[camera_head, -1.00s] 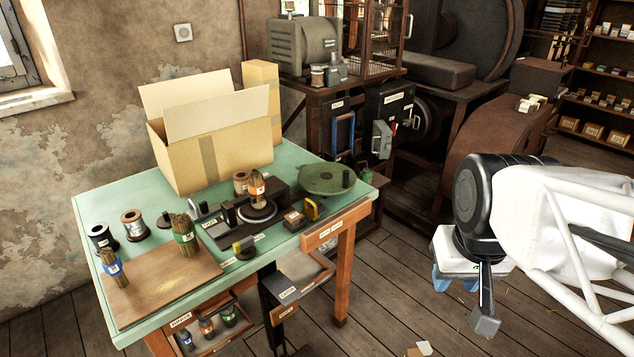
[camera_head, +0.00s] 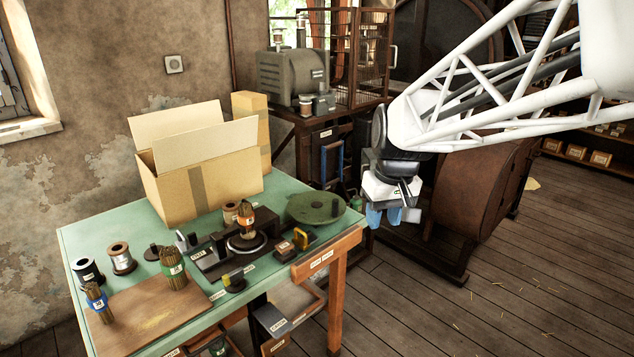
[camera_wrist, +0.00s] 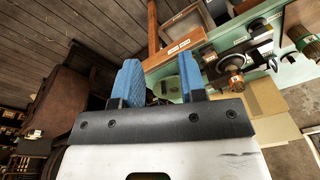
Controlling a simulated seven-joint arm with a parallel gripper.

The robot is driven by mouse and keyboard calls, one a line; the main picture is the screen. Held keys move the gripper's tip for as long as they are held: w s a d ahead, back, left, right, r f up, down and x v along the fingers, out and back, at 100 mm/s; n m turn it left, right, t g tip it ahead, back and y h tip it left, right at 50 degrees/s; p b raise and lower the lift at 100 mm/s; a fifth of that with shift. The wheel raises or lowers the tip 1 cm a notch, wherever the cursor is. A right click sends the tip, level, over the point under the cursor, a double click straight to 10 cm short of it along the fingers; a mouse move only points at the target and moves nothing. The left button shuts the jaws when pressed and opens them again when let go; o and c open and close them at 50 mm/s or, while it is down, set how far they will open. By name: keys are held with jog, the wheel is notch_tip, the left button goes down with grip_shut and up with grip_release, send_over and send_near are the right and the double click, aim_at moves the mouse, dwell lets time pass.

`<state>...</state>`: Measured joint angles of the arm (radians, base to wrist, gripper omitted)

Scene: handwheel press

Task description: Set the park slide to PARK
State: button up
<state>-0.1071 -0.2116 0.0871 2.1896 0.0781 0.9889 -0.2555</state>
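A dark fixture (camera_head: 216,262) with a round plate stands on the green table, and a bundle with an orange band (camera_head: 246,222) is upright on it. The labels are too small to read, so I cannot tell which part is the park slide. My gripper (camera_head: 388,216) is in the air right of the table, empty. In the wrist view its blue fingers (camera_wrist: 160,84) are apart.
A large open cardboard box (camera_head: 200,175) stands at the back of the green table (camera_head: 130,220). A green disc (camera_head: 316,207) lies at the right corner. Bundles and a wooden board (camera_head: 145,310) occupy the front left.

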jog(key=w+a+f+n, duration=0.1)
jog(key=w+a+f, duration=0.4)
jog(key=w, duration=0.4)
jog(key=w+a+f+n+g, duration=0.1)
jog(key=w+a+f+n, duration=0.1)
jog(key=w+a+f, duration=0.2)
jog(key=w+a+f+n+g, duration=0.1)
jog(key=w+a+f, duration=0.4)
jog(key=w, duration=0.9)
jog(key=a+n, duration=0.1)
jog(key=a, duration=0.2)
jog(key=shift+w+a+f+y, duration=0.3)
jog(key=shift+a+f+y, duration=0.05)
jog(key=shift+a+y, duration=0.05)
jog(key=shift+s+a+f, duration=0.15)
jog(key=shift+s+f, duration=0.05)
jog(key=shift+f, duration=1.05)
jog(key=shift+s+a+f, duration=0.15)
jog(key=shift+a+f, duration=0.05)
jog(key=shift+f, duration=1.1)
jog(key=shift+s+a+f, duration=0.15)
jog(key=shift+s+f, duration=0.05)
jog(key=shift+f, duration=1.05)
grip_shut()
